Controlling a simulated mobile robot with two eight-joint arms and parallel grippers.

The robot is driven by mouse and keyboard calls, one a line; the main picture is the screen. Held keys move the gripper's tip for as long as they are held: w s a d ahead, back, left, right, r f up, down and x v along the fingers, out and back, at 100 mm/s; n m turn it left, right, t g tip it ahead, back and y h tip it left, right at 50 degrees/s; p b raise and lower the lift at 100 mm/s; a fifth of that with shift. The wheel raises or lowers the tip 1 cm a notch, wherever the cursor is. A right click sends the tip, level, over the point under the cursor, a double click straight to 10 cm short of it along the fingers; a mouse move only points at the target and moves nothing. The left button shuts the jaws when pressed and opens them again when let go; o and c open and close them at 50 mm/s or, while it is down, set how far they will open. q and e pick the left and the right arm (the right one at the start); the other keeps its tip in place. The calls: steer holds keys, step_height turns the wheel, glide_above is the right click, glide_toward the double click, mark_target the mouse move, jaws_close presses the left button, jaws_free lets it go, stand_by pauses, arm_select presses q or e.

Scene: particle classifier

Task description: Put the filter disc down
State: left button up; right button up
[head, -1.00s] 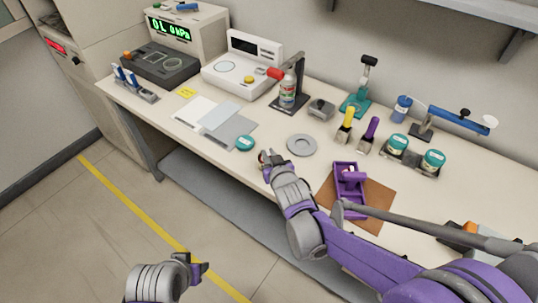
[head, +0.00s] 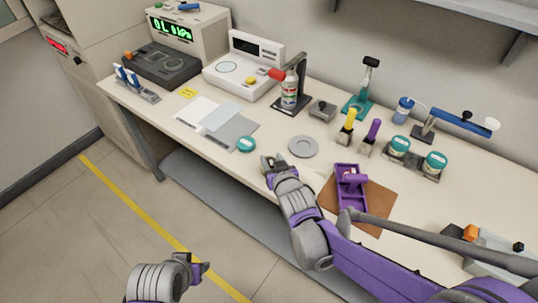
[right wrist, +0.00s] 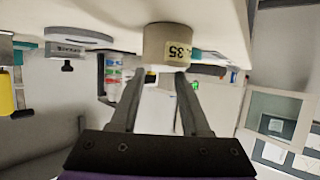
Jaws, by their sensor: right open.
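A flat, pale grey disc (head: 303,146) lies on the bench, just right of my right gripper (head: 273,160) in the head view. In the right wrist view my two fingers (right wrist: 165,75) stand apart, with nothing between them. Just past their tips is a short beige round piece (right wrist: 167,42) with a label reading "35", upside down in this picture. It is against the bench top.
A teal-lidded jar (head: 246,144) stands left of my right gripper. Flat sheets (head: 218,117) lie behind it. A purple holder (head: 351,190) on a brown mat (head: 374,213) is to the right.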

steer(key=p+v, duration=0.1)
steer(key=v, duration=0.9)
steer(key=s+d+f+g+h, duration=0.1)
steer(key=s+d, duration=0.1)
steer(key=s+d+m+g, duration=0.1)
steer(key=s+d, duration=0.1)
steer(key=d, duration=0.1)
steer(key=s+d+f+g+h, duration=0.1)
steer(key=s+d, duration=0.1)
steer(key=d, duration=0.1)
steer(key=shift+s+d+f+h, duration=0.15)
steer(key=shift+s+f+h, duration=0.1)
steer(key=shift+f+h, duration=0.05)
steer(key=s+d+f+m+g, duration=0.1)
steer(key=s+d+f+g, duration=0.1)
steer(key=s, duration=0.4)
steer(key=s+d+f+g, duration=0.2)
steer(key=s+d+g, duration=0.1)
steer(key=s, duration=0.4)
steer(key=shift+s+d+m+h, duration=0.35)
steer(key=shift+m+h, duration=0.05)
